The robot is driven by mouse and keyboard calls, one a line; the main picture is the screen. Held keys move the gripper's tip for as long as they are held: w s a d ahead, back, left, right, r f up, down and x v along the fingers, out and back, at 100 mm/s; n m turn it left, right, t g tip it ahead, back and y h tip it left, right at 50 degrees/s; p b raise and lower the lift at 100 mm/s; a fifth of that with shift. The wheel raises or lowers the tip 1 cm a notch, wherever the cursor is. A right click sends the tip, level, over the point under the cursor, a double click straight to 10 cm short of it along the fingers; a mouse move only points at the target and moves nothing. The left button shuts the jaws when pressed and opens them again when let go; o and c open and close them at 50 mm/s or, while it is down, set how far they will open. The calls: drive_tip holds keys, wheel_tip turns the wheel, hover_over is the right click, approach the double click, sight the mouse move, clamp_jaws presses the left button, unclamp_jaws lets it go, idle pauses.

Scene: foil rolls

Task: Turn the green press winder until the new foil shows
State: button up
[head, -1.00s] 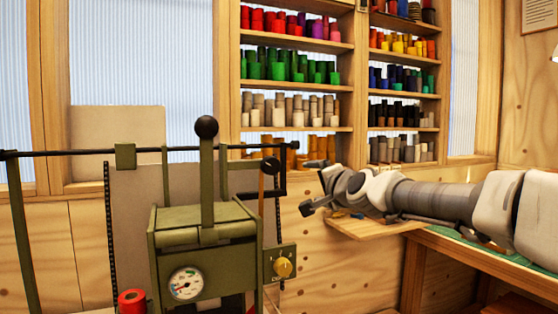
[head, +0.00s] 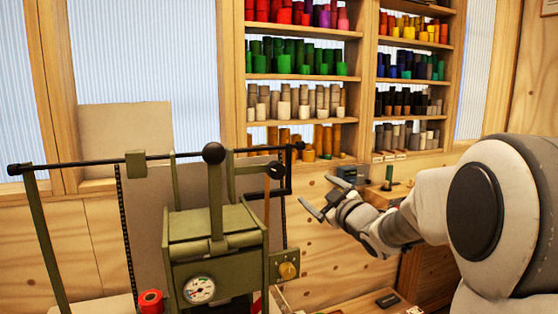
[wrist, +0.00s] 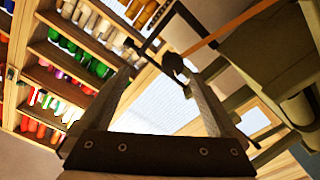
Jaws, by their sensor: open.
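The green press (head: 215,255) stands left of centre in the head view, with a tall black-ball lever and a dial gauge. Its winder, a black crank with a round knob (head: 276,170), sits at the upper right of the press. A copper-orange foil strip (head: 267,212) hangs below the knob. My gripper (head: 320,196) is open and empty, to the right of the knob and slightly below it, apart from it. In the wrist view the winder knob (wrist: 173,63) appears between the fingertips of my gripper (wrist: 160,82), beyond them. I cannot tell which foil is showing.
Shelves of coloured rolls (head: 300,77) stand behind. A small wooden ledge (head: 385,193) with items lies behind my gripper.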

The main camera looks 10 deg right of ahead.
sight(280, 172)
drive_tip(key=w+a+n+p, duration=0.1)
drive_tip(key=w+a, duration=0.1)
drive_tip(key=w, duration=0.2)
drive_tip(key=w+a+r+n+y+p, duration=0.1)
drive_tip(key=w+a+n+p, duration=0.1)
drive_tip(key=w, duration=0.3)
drive_tip(key=w+a+n+y+p, duration=0.1)
drive_tip(key=w+a, duration=0.2)
drive_tip(key=w, duration=0.2)
drive_tip(key=shift+w+a+r+g, duration=0.1)
drive_tip(key=shift+a+r+g, duration=0.1)
drive_tip(key=shift+g, duration=0.2)
drive_tip(key=c, duration=1.4)
drive_tip(key=shift+o, duration=0.2)
drive_tip(key=shift+f, duration=0.1)
